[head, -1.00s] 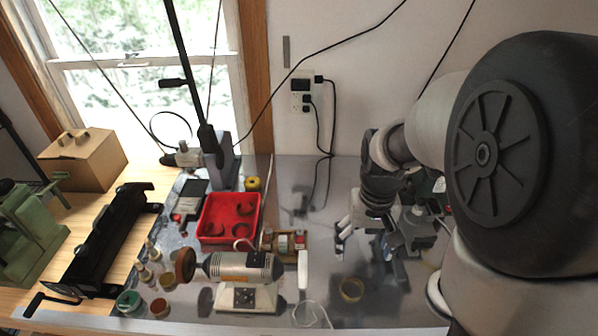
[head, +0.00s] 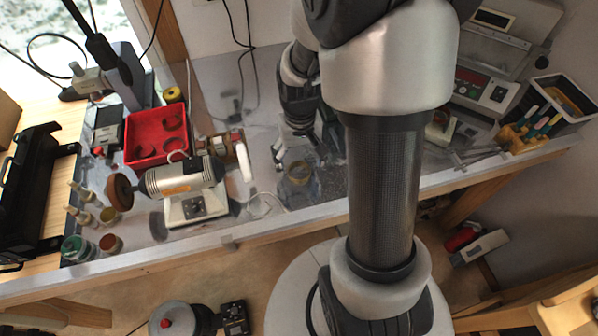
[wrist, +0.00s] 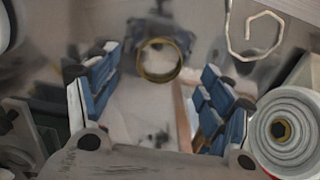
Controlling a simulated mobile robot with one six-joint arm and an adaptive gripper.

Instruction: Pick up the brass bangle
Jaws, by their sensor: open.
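The brass bangle (head: 299,180) lies on the grey metal bench top near its front edge in the head view. In the wrist view the bangle (wrist: 160,79) shows as a gold ring, ahead of and between the fingers. My gripper (head: 292,150) points down just behind the bangle in the head view. In the wrist view my gripper (wrist: 158,68) is open, with blue pads on both sides and nothing held. I cannot tell the exact height of the fingertips above the bench.
A bench grinder or polisher (head: 195,208) stands left of the bangle, with a white cable beside it. A red tray (head: 157,150) is farther left. A roll (wrist: 290,130) is close by at right in the wrist view. A scale-like device (head: 485,92) stands at the right.

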